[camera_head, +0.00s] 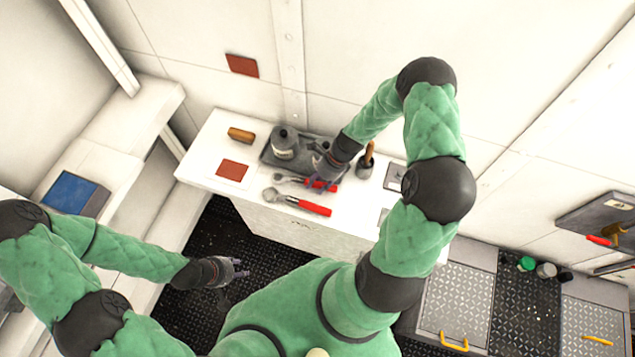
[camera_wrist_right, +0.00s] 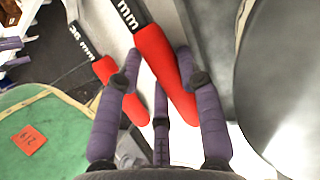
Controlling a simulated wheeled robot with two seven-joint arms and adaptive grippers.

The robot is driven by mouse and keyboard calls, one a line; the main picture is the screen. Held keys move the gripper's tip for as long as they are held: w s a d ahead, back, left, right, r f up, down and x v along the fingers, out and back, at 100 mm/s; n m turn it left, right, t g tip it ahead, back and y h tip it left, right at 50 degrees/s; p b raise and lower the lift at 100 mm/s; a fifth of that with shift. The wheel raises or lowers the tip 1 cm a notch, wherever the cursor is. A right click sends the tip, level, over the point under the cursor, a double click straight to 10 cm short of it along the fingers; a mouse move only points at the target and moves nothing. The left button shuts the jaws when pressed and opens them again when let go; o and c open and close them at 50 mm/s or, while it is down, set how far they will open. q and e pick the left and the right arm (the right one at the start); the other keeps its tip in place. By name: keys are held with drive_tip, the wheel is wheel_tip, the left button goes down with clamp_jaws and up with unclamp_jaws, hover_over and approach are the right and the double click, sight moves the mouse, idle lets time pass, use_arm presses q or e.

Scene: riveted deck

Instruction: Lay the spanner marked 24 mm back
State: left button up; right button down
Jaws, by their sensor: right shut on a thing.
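Two red-handled spanners show on the white worktop. The nearer spanner (camera_head: 300,203) lies flat in front of the tray; in the right wrist view its handle (camera_wrist_right: 106,72) is at the left, its mark ending in "mm", the number hard to read. My right gripper (camera_head: 323,178) is shut on the red handle of the other spanner (camera_head: 287,179), by the tray's front edge. In the right wrist view this handle (camera_wrist_right: 160,58) runs between my fingers; its mark shows only "mm", the number cut off. My left gripper (camera_head: 238,270) is open and empty over the dark floor, away from the worktop.
A dark tray (camera_head: 268,158) holds a grey bottle (camera_head: 285,142) and other dark items. A wooden-handled tool in a dark pot (camera_head: 366,162) stands at its right, a brown brush (camera_head: 240,135) at the far left. A red-brown square (camera_head: 232,170) lies left of the spanners.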

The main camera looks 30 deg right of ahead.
drive_tip(key=shift+f, duration=0.1)
drive_tip(key=c, duration=0.7)
unclamp_jaws()
drive_tip(key=shift+w+d, duration=0.15)
wheel_tip(320, 180, up, 10)
drive_tip(key=shift+r, duration=0.1)
idle(0.4)
drive_tip(key=shift+s, duration=0.2)
